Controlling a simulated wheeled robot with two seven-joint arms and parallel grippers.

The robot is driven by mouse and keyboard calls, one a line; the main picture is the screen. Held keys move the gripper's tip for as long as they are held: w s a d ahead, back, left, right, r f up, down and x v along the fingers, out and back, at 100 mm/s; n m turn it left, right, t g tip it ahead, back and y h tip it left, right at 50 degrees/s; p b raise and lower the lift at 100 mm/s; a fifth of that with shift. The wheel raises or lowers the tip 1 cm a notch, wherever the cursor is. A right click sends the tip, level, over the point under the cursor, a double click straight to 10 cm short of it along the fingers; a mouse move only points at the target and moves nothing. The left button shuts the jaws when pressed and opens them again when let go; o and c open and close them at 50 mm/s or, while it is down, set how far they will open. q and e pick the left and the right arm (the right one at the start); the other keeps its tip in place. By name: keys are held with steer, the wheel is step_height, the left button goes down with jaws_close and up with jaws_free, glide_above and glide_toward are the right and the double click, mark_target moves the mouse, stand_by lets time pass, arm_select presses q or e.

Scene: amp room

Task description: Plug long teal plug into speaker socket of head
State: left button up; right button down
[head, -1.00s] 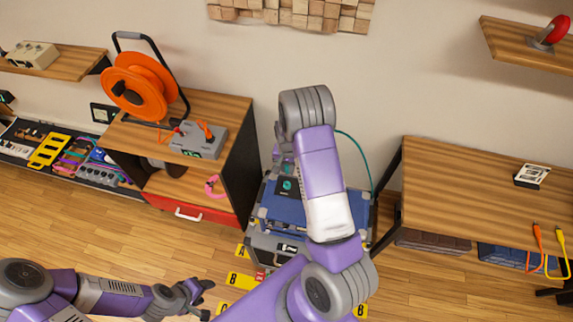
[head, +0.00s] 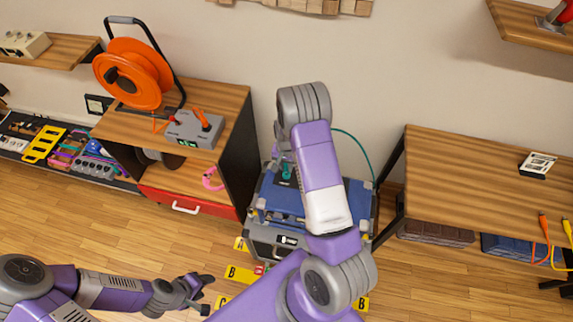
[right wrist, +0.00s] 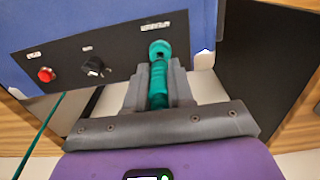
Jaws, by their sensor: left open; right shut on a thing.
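My right gripper (right wrist: 158,88) is shut on the long teal plug (right wrist: 158,75). The plug's wide far end meets the black panel (right wrist: 118,58) of the blue amp head (right wrist: 125,22), under a small white label. I cannot tell how deep it sits; the socket is hidden. In the head view the amp head (head: 284,204) stands partly behind my right arm, with the plug (head: 287,172) at its far left. A teal cable (head: 358,146) arcs behind the arm. My left gripper (head: 203,290) is open and empty, low over the floor.
A red button (right wrist: 46,74) and a black knob (right wrist: 94,66) are on the panel. A wooden cabinet (head: 235,110) with an orange cable reel (head: 132,72) stands left, a wooden table (head: 470,185) right. Yellow letter markers (head: 241,274) lie on the floor.

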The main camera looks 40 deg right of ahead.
steer(key=shift+f+b, duration=1.25)
stand_by(2.2)
steer(key=c, duration=0.9)
jaws_free()
step_height(320, 180, up, 8)
steer(key=shift+f+p, duration=0.2)
steer(key=shift+p, duration=0.15)
